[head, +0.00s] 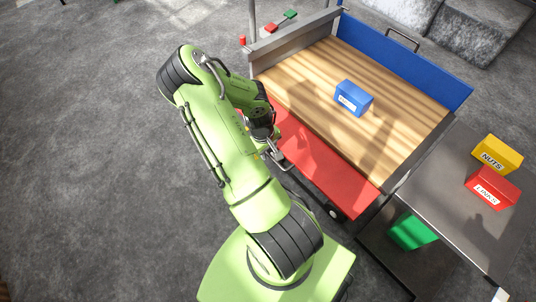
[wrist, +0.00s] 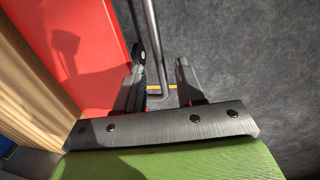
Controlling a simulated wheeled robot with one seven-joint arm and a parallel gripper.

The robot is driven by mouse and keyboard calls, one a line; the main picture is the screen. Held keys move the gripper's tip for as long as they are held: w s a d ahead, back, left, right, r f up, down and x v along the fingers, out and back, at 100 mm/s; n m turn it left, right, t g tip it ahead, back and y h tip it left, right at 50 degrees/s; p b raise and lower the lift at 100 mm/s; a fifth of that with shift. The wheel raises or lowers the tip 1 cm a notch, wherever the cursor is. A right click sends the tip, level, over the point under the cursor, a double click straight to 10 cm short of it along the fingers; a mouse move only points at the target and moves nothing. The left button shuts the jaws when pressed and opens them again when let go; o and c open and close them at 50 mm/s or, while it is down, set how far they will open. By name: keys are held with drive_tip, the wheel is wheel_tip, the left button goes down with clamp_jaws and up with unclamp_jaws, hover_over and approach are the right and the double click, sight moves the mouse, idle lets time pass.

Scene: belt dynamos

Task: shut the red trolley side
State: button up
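The red trolley side (head: 325,165) hangs folded outward along the near edge of the trolley's wooden deck (head: 390,85). In the wrist view the red side (wrist: 85,50) fills the upper left, with a shadow on it. A grey metal bar handle (wrist: 153,45) runs along its outer edge. My gripper (head: 272,152) is at this handle, beside the red side. In the wrist view my gripper (wrist: 161,88) has its fingers apart, one on each side of the bar. Whether a finger touches the bar I cannot tell. My arm hides part of the red side.
A blue side (head: 405,58) stands upright at the far edge. A blue box (head: 353,98) sits on the deck. A grey table (head: 447,185) at the right holds a yellow box (head: 497,154) and a red box (head: 492,187). A green box (head: 411,231) is below. The left floor is clear.

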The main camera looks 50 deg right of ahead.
drive_tip(key=shift+d+f, duration=0.1)
drive_tip(key=shift+f, duration=0.45)
clamp_jaws()
drive_tip(key=shift+r, duration=0.15)
